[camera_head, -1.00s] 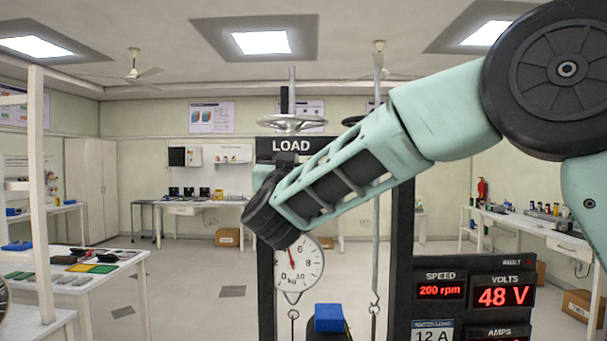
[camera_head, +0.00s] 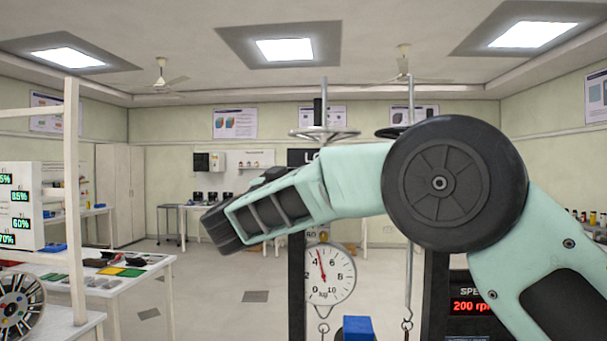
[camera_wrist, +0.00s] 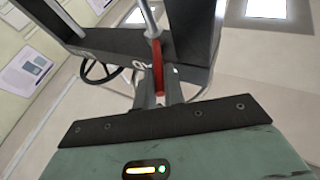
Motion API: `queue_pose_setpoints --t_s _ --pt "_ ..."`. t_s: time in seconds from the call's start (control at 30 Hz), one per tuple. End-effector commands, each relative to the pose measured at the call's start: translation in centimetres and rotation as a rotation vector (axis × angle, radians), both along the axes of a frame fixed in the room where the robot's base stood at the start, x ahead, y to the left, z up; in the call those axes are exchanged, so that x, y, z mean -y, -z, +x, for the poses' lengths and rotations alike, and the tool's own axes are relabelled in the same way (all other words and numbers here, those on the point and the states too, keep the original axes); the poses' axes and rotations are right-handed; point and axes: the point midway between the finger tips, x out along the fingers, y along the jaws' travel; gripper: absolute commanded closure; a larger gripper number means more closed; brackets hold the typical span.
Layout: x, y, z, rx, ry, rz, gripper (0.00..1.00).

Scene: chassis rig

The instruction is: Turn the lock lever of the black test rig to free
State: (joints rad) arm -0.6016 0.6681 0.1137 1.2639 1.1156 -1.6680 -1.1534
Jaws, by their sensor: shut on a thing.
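The black test rig (camera_head: 297,270) stands ahead in the head view, partly hidden behind my arm, with its LOAD sign mostly covered. My gripper (camera_wrist: 159,88) shows only in the wrist view; the arm hides it in the head view. Its two grey fingers are shut on a red bar (camera_wrist: 157,62), which stands out beyond the fingertips. The red bar may be the grip of the lock lever; no marking shows to confirm it. A grey rod (camera_wrist: 147,15) runs above the bar; I cannot tell whether they join. The rig's dark crossbeam lies behind the bar.
On the rig are a dial scale (camera_head: 330,273), a handwheel (camera_head: 325,134), a blue block (camera_head: 357,328) and a red speed display (camera_head: 467,306). A white table (camera_head: 125,285) with small parts and a spoked wheel (camera_head: 20,305) stand at left. Floor between is clear.

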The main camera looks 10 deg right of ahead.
Motion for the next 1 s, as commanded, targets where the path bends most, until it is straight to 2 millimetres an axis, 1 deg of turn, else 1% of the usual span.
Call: queue_pose_setpoints --t_s 0.33,0.37,0.4,0.67,0.77,0.87,1.0 --pt "0.1 -0.3 0.0 0.005 0.002 -0.003 1.0" --pt "0.1 -0.3 0.0 0.005 0.002 -0.003 0.84" --pt "0.1 -0.3 0.0 0.005 0.002 -0.003 0.8" --pt "0.0 -0.1 0.0 0.002 0.001 -0.002 0.8" --pt "-0.4 0.2 -0.3 0.002 0.0 -0.002 0.8" --pt "-1.2 0.9 -1.1 0.002 -0.002 -0.001 0.8" --pt "-3.2 2.2 -2.9 0.003 -0.003 -0.002 0.8"
